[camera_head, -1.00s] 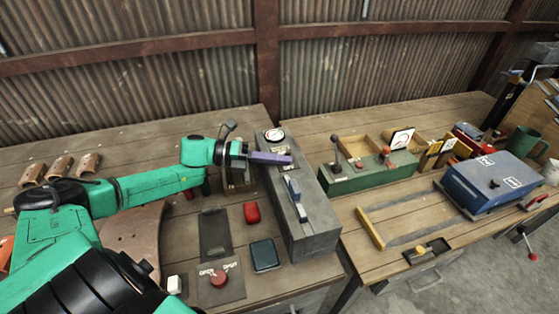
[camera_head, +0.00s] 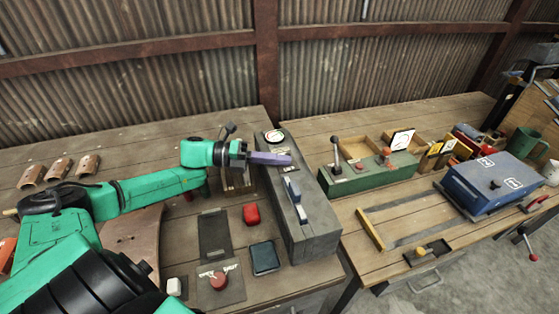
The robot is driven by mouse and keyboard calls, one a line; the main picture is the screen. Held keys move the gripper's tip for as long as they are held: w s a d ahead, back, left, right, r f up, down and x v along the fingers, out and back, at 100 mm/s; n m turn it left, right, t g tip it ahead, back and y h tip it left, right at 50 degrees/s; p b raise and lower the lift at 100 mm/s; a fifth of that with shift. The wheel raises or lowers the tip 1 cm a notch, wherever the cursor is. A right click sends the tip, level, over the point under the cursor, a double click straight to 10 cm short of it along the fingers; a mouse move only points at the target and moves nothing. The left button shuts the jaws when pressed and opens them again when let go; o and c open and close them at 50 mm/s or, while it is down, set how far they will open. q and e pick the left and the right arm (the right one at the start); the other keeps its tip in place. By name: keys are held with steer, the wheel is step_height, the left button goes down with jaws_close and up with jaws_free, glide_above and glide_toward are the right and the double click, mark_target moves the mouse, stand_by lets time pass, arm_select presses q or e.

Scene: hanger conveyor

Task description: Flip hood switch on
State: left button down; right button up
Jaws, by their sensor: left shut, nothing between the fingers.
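My left gripper (camera_head: 284,159) reaches in from the left with its purple fingers shut and empty. The fingertips are over the upper part of a long grey box (camera_head: 315,238), just below its round gauge. A handle with a blue-grey grip (camera_head: 293,194) is mounted on the box's top, nearer the front than the fingers. I cannot tell whether the fingers touch the box. The hood switch cannot be told for certain; a small part beneath the fingers is partly hidden. My right gripper is not in view.
A red button (camera_head: 219,280), a red block (camera_head: 251,214) and a dark case (camera_head: 264,257) lie left of the grey box. A green lever box (camera_head: 368,175) and a blue box (camera_head: 489,183) stand on the right table.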

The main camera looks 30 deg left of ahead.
arm_select(q)
steer(key=shift+w+a+r, duration=0.2)
steer(key=shift+a, duration=0.05)
steer(key=shift+w+a+r+b, duration=0.1)
steer(key=shift+w+a+b, duration=0.25)
steer(key=shift+b, duration=0.15)
steer(key=v, duration=1.4)
steer(key=shift+a, duration=0.3)
steer(key=shift+s, duration=0.15)
